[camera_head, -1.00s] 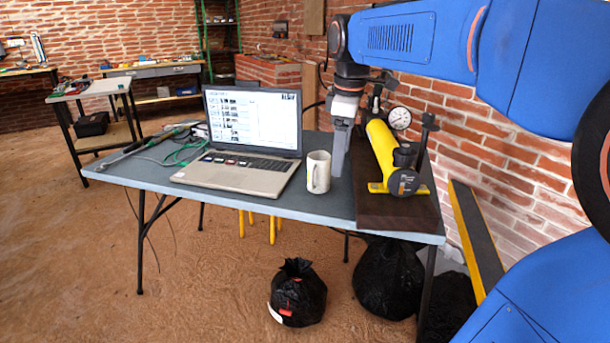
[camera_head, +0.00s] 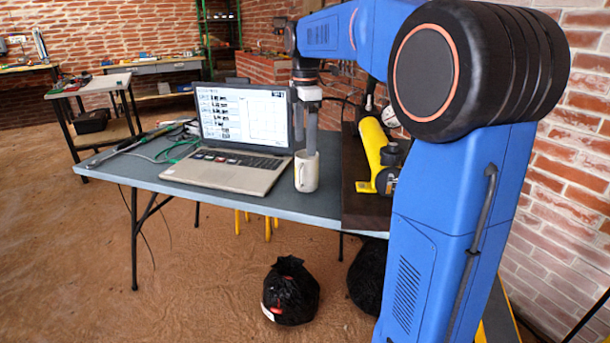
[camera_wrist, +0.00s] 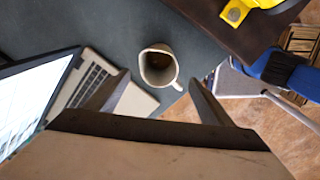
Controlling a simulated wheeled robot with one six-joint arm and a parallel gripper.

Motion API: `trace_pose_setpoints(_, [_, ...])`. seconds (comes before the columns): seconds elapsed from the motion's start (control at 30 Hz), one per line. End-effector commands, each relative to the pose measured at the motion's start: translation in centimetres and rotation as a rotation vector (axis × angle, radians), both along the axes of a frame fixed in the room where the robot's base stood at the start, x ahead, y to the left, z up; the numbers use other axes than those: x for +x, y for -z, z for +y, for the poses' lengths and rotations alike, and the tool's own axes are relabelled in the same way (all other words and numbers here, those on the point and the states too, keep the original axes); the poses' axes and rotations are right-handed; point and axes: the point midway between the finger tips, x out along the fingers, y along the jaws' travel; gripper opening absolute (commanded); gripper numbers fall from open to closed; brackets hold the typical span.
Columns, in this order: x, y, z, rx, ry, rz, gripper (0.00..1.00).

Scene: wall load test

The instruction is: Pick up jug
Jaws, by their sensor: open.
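The jug is a white mug-like vessel (camera_head: 306,172) standing upright on the grey table (camera_head: 262,204), just right of the laptop. In the wrist view the jug (camera_wrist: 157,58) shows from above, with a dark inside and its handle toward the lower right. My gripper (camera_head: 307,150) points down above the jug in the head view. In the wrist view my gripper (camera_wrist: 160,85) has its two fingers spread wide, with the jug beyond the tips, roughly between their lines. Nothing is between the fingers. The exact gap between fingertips and jug cannot be told.
An open laptop (camera_head: 238,172) stands close left of the jug. A yellow pump (camera_head: 374,150) on a dark board (camera_head: 352,203) stands to the right. Cables and tools (camera_head: 150,145) lie at the table's left. Black bags (camera_head: 290,290) lie on the floor below.

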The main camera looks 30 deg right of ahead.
Motion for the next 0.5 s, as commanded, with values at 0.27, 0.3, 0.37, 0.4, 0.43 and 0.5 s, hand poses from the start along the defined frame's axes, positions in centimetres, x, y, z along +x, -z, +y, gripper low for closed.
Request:
trace_pose_setpoints(0.27, [0.0,4.7,0.0,0.000,0.001,0.002,0.75])
trace_pose_setpoints(0.3, [0.0,5.1,0.0,0.000,0.001,0.002,0.75])
trace_pose_setpoints(0.37, [0.0,5.7,0.0,0.000,0.001,0.001,0.75])
trace_pose_setpoints(0.4, [0.0,5.9,0.0,0.000,0.001,0.000,0.75])
trace_pose_setpoints(0.43, [0.0,6.0,0.0,0.000,0.001,0.000,0.75])
trace_pose_setpoints(0.5, [0.0,6.3,0.0,0.000,0.001,0.000,0.75])
